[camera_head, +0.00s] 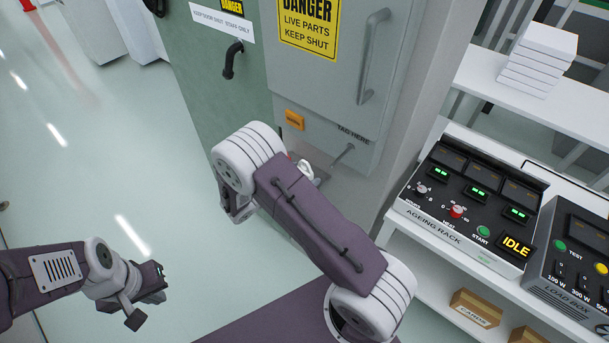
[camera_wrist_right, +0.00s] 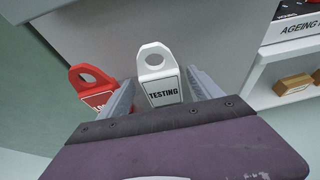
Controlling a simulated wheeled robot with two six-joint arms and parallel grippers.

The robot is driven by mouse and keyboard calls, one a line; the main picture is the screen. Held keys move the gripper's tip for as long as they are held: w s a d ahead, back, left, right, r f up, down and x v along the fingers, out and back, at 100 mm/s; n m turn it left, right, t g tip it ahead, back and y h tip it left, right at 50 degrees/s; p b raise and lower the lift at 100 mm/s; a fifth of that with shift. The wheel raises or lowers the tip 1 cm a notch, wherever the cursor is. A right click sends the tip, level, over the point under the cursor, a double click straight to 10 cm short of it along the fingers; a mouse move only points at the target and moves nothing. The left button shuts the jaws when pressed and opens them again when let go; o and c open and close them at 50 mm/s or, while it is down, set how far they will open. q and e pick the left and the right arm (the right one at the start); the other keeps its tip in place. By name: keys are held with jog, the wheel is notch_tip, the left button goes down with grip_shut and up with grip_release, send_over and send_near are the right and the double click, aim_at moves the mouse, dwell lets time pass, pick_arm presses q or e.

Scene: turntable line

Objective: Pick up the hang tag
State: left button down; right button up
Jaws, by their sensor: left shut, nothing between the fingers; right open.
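Two hang tags show in the right wrist view. A white one marked TESTING (camera_wrist_right: 162,92) stands upright, with a ring-shaped hole at its top. A red one (camera_wrist_right: 90,88) stands to its left, partly hidden by a finger. My right gripper (camera_wrist_right: 161,88) is open, its fingers on either side of the white tag in the picture; I cannot tell if they touch it. In the head view the white tag's ring (camera_head: 305,170) shows beside my right arm, which hides most of the tags and the right fingers. My left gripper (camera_head: 150,284) is shut and empty, low at left.
A grey cabinet (camera_head: 300,85) with danger signs and a TAG HERE label (camera_head: 353,134) stands behind the tags. The ageing rack panel (camera_head: 450,215) and load box (camera_head: 575,265) sit on a white shelf at right. Open floor (camera_head: 110,150) lies at left.

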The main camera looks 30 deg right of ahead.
aim_at(310, 171)
jog(key=x, duration=0.4)
jog(key=shift+d+f, duration=0.15)
jog(key=shift+d, duration=0.05)
jog(key=shift+a, duration=0.1)
jog(key=c, duration=1.4)
jog(key=shift+c, duration=0.2)
jog(key=shift+a+r, duration=0.1)
jog(key=shift+r, duration=0.25)
notch_tip(310, 171, up, 7)
jog(key=s+a, duration=0.4)
jog(key=a, duration=0.5)
jog(key=s+a+b, duration=0.1)
jog(key=s+a, duration=0.2)
jog(key=a, duration=0.6)
jog(key=shift+s+f, duration=0.3)
jog(key=shift+s, duration=0.05)
